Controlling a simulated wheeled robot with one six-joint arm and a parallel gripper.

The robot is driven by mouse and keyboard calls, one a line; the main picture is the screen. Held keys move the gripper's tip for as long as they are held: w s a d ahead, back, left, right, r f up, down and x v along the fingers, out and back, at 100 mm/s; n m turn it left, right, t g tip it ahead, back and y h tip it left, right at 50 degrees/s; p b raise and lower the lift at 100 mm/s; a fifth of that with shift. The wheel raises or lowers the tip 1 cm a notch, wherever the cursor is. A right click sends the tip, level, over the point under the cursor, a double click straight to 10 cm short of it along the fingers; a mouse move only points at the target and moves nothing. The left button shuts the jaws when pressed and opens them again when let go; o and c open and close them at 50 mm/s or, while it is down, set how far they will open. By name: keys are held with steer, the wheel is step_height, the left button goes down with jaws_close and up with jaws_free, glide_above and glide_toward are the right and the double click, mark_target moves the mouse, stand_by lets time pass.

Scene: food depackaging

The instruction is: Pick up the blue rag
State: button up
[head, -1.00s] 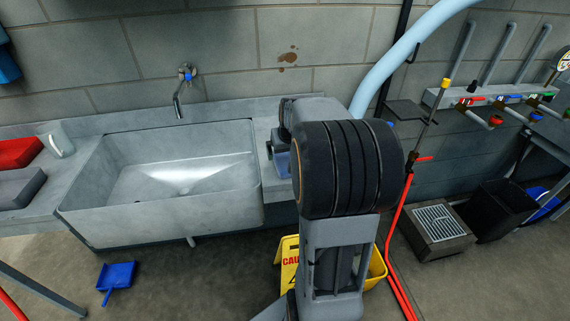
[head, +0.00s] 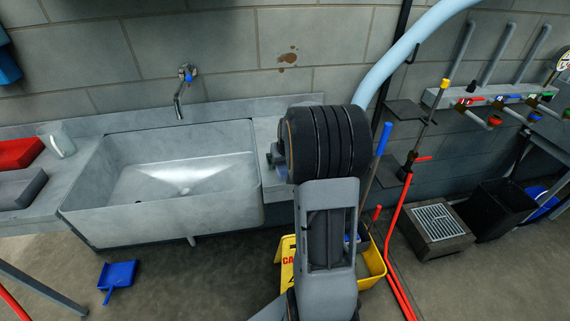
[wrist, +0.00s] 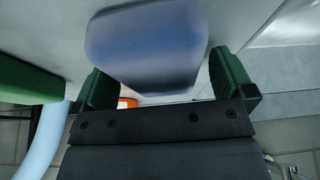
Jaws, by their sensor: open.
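The blue rag (wrist: 145,45) shows in the wrist view as a rounded blue block on a grey surface. It lies ahead of and partly between the green fingers of my gripper (wrist: 168,82). The fingers are apart, one on each side of its near end, and do not appear closed on it. In the head view my own arm hides most of the gripper and the rag, at the counter right of the sink.
A green block (wrist: 25,80) lies left of the gripper in the wrist view. In the head view, the sink (head: 88,195) is left of my arm. A yellow bucket (head: 373,265) stands below it, with a blue-handled pole (head: 383,140) beside my arm.

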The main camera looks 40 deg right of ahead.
steer(key=shift+c, duration=0.3)
steer(key=c, duration=0.9)
steer(key=shift+o, duration=0.2)
steer(key=shift+r, duration=0.1)
steer(key=shift+r, duration=0.5)
step_height(320, 180, up, 2)
steer(key=shift+r, duration=0.15)
steer(key=s+r, duration=0.4)
steer(key=r, duration=0.1)
steer(key=shift+s+a+b, duration=0.1)
steer(key=shift+s+b, duration=0.15)
steer(key=shift+b, duration=0.15)
steer(key=s+r+b, duration=0.1)
steer(key=s+r, duration=0.3)
steer(key=s, duration=0.5)
steer(key=shift+s+a+r, duration=0.25)
steer(key=shift+a+r, duration=0.05)
steer(key=shift+a, duration=0.1)
